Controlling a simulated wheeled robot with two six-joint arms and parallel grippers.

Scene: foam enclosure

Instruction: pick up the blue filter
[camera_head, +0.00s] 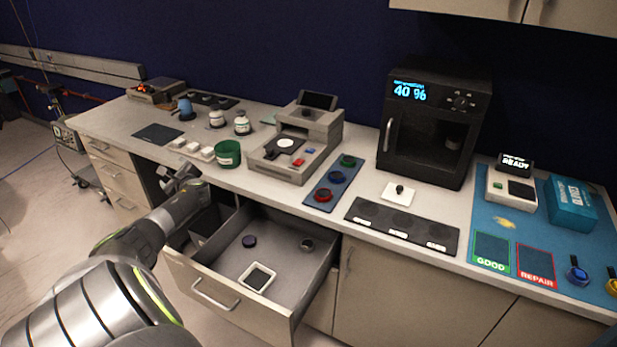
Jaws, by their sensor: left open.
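A dark blue, round, puck-like piece (249,241) lies in the open drawer (214,290), toward its left back; it may be the blue filter. A blue disc (337,177) also sits on a blue strip mat (322,200) on the counter, between a red disc (322,195) and a green disc (348,161). I cannot tell for sure which is the filter. My left gripper (178,176) is open and empty near the counter's front edge, left of the green cup and apart from both blue pieces. My right gripper is out of view.
The drawer also holds a white-framed square (257,278) and a small dark round part (307,244). A green cup (228,154) and a grey device (297,143) stand behind the drawer. A black oven (434,125) stands farther right.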

